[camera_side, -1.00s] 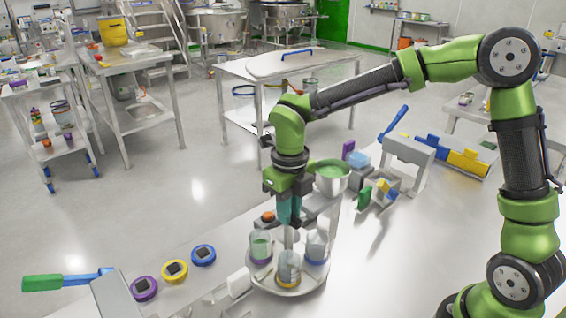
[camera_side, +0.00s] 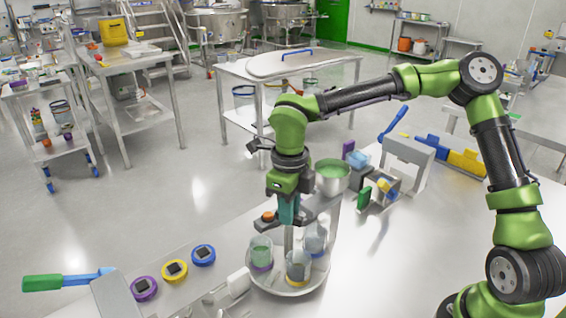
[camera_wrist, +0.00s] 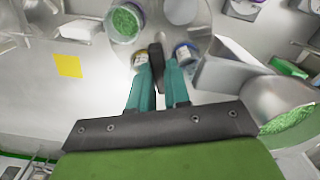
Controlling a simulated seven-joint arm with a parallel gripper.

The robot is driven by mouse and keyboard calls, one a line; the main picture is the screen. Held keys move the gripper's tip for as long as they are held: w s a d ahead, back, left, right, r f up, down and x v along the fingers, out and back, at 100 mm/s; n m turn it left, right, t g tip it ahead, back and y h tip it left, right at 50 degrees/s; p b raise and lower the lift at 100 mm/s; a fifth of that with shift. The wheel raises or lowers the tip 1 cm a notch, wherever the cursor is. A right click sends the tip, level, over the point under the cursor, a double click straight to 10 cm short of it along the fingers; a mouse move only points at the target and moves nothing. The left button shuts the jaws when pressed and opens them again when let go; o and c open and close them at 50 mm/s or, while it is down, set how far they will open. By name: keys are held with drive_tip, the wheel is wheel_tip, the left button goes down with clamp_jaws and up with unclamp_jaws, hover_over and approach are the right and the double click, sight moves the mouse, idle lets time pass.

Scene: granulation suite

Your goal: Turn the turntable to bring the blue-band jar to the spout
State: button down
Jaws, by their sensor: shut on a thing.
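The round grey turntable (camera_side: 283,290) carries three clear jars. The blue-band jar (camera_side: 314,240) is at its back right, beneath the hopper side; it also shows in the wrist view (camera_wrist: 187,53). The yellow-band jar (camera_side: 298,266) is at the front. The purple-band jar (camera_side: 261,252), with green granules, is at the left. My gripper (camera_side: 288,222) points down at the turntable's back edge, shut on a dark upright peg (camera_wrist: 157,60) between the purple-band and blue-band jars. The hopper (camera_side: 333,178) holds green granules; its spout outlet cannot be made out.
An orange button (camera_side: 268,216) is close to my gripper. A grey stand (camera_side: 408,155) and a small frame with a green part (camera_side: 364,197) are at the right.

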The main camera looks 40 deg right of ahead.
idle(0.4)
drive_tip(key=c, duration=1.1)
unclamp_jaws()
